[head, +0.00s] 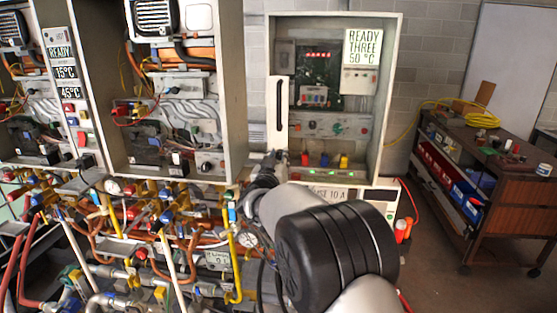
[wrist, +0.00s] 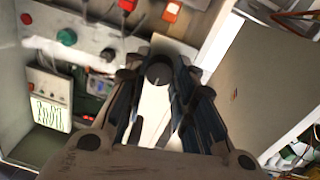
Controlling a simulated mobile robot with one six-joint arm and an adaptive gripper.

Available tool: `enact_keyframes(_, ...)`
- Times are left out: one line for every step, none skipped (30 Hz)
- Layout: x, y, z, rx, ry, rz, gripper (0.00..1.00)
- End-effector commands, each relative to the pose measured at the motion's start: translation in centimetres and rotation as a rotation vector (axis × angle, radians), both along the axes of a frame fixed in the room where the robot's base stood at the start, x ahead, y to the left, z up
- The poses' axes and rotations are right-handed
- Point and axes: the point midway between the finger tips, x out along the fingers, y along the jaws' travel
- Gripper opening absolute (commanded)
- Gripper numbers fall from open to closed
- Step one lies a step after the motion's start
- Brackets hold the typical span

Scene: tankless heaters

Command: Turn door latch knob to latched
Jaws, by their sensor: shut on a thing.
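In the wrist view, the door latch knob (wrist: 158,72) is a small dark round knob with a pale mark on its face. My gripper (wrist: 156,78) is shut on it, with one finger on each side. A pale plate lies behind the knob and between the fingers. In the head view, my gripper (head: 268,163) is at the lower left edge of the open control cabinet (head: 394,95). The knob is hidden there behind the gripper and arm. I cannot tell its exact angle.
Heater units (head: 232,100) stand close on the left, with crowded pipes and valves (head: 150,220) below them. A red button (wrist: 127,5) and a green button (wrist: 67,37) are near the gripper. A workbench (head: 480,170) stands at right; the floor before it looks clear.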

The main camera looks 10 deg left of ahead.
Motion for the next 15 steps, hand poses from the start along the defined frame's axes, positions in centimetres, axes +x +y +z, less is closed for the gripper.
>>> enact_keyframes(0.0, 0.01, -0.02, 0.025, -0.001, 0.0, 0.0)
enact_keyframes(0.0, 0.01, -0.03, 0.042, -0.002, 0.001, 0.0)
enact_keyframes(0.0, 0.0, -0.04, 0.069, -0.002, 0.0, 0.0)
enact_keyframes(0.0, 0.0, -0.04, 0.089, -0.003, 0.0, 0.0)
enact_keyframes(0.0, 0.0, -0.05, 0.112, -0.004, 0.0, 0.0)
enact_keyframes(0.0, 0.0, -0.05, 0.145, -0.005, 0.0, 0.0)
enact_keyframes(0.0, -0.01, -0.05, 0.17, -0.006, 0.0, 0.0)
enact_keyframes(0.0, -0.01, -0.05, 0.196, -0.007, 0.0, 0.0)
enact_keyframes(0.0, -0.01, -0.07, 0.233, -0.008, 0.001, 0.0)
enact_keyframes(0.0, -0.02, -0.08, 0.261, -0.01, 0.0, 0.0)
enact_keyframes(0.0, -0.02, -0.09, 0.291, -0.01, 0.0, 0.0)
enact_keyframes(0.0, -0.03, -0.12, 0.329, -0.011, -0.001, 0.0)
enact_keyframes(0.0, -0.03, -0.12, 0.358, -0.012, 0.0, 0.0)
enact_keyframes(0.0, -0.03, -0.12, 0.386, -0.013, 0.0, 0.0)
enact_keyframes(0.0, -0.03, -0.1, 0.424, -0.015, 0.001, 0.0)
